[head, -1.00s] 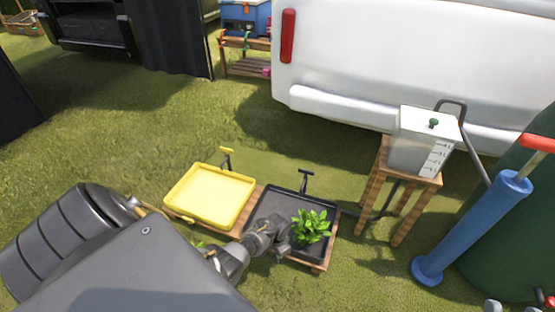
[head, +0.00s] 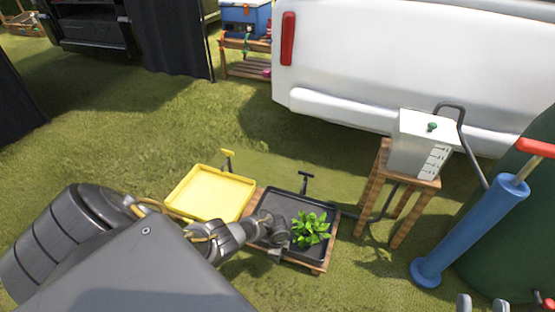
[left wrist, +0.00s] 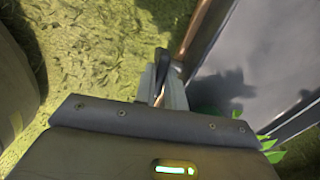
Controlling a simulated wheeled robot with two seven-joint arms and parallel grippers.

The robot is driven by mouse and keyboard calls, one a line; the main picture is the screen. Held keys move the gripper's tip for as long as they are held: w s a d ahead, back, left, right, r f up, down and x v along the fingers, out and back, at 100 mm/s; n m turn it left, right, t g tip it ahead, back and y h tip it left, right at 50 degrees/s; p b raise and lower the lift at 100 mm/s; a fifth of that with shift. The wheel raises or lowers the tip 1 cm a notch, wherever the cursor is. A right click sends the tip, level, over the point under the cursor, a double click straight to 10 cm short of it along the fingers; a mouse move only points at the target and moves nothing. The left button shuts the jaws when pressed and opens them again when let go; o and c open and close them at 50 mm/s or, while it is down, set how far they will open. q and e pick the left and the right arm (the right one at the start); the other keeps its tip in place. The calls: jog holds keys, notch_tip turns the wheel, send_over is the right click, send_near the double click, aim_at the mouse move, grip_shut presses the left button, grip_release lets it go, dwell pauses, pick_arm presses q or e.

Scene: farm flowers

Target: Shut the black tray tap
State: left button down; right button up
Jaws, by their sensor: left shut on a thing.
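The black tray (head: 262,208) sits on a low wooden stand and holds a leafy green plant (head: 311,228). My left gripper (head: 277,242) is at its near left edge in the head view. In the left wrist view my left gripper (left wrist: 163,90) is shut on a slim dark piece, seemingly the black tray tap (left wrist: 162,60), just outside the tray rim. The rest of the tap is hidden. A black T-shaped handle (head: 304,178) stands behind the tray. Two fingertips of my right gripper (head: 481,304) show apart at the bottom right edge, with nothing seen between them.
A yellow tray (head: 212,190) stands left of the black one, with a yellow T-handle (head: 228,155) behind it. A white tank (head: 420,145) on a wooden stool (head: 410,182) and a blue pump (head: 470,230) stand at right. Grass behind the trays is clear.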

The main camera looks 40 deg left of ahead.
pick_arm(q)
jog(key=shift+w+m, duration=0.1)
jog(key=shift+m, duration=0.5)
jog(key=shift+d, duration=0.1)
jog(key=c, duration=1.5)
grip_release()
jog(key=shift+o, duration=0.2)
jog(key=shift+r, duration=0.1)
